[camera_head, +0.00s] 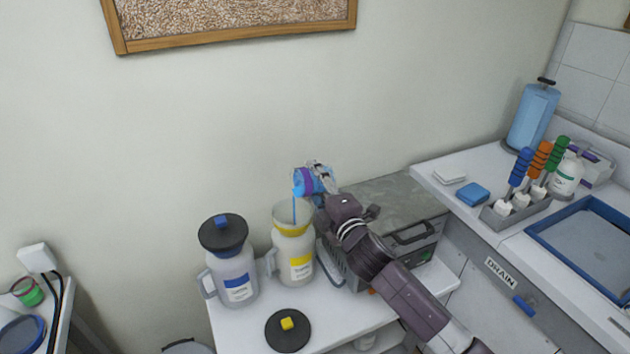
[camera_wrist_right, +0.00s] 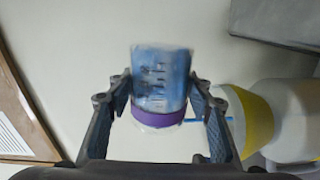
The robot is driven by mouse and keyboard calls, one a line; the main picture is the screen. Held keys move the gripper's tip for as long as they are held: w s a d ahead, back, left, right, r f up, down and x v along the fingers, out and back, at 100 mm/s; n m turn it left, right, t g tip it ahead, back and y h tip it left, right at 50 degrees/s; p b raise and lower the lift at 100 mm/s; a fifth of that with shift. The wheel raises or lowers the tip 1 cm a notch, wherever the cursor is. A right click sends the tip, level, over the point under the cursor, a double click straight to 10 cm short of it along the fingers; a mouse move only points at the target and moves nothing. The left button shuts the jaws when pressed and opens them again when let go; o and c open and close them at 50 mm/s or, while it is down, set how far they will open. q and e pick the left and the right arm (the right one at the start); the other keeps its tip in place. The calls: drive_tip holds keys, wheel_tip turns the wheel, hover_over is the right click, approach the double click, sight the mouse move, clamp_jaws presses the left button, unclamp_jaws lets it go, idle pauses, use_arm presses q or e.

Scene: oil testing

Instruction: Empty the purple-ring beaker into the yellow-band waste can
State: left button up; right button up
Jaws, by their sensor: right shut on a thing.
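My right gripper (camera_head: 322,176) is shut on the purple-ring beaker (camera_head: 303,182), which it holds tilted above the yellow-band waste can (camera_head: 294,262). A thin blue stream runs from the beaker down into the can's open mouth. In the right wrist view the beaker (camera_wrist_right: 160,85) sits between the fingers, with blue liquid, dark graduation marks and a purple ring. The yellow-band can (camera_wrist_right: 285,120) shows at the right of that view. Its black lid with a yellow knob (camera_head: 287,330) lies on the white table in front of it. My left gripper is not in view.
A blue-band can (camera_head: 237,284) with a black lid and blue knob stands left of the yellow-band can. A grey-topped unit (camera_head: 390,200) is right of it. The right counter holds a rack (camera_head: 522,212) with colored-handled tools, a blue sponge (camera_head: 473,192) and a blue-rimmed tray (camera_head: 570,240).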

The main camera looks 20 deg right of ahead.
drive_tip(key=shift+a+r+n+p, duration=0.3)
drive_tip(key=shift+r+n+p, duration=0.1)
drive_tip(key=shift+n+p, duration=0.3)
drive_tip(key=shift+a+r+n+p, duration=0.25)
drive_tip(key=shift+r+n+p, duration=0.1)
drive_tip(key=shift+n+p, duration=0.35)
drive_tip(key=shift+a+r+n+p, duration=0.2)
drive_tip(key=shift+n+p, duration=0.1)
drive_tip(key=shift+n, duration=0.25)
drive_tip(key=shift+a+r+n+p, duration=0.1)
drive_tip(key=shift+a+n+p, duration=0.15)
drive_tip(key=shift+n, duration=0.3)
drive_tip(key=shift+f, duration=0.1)
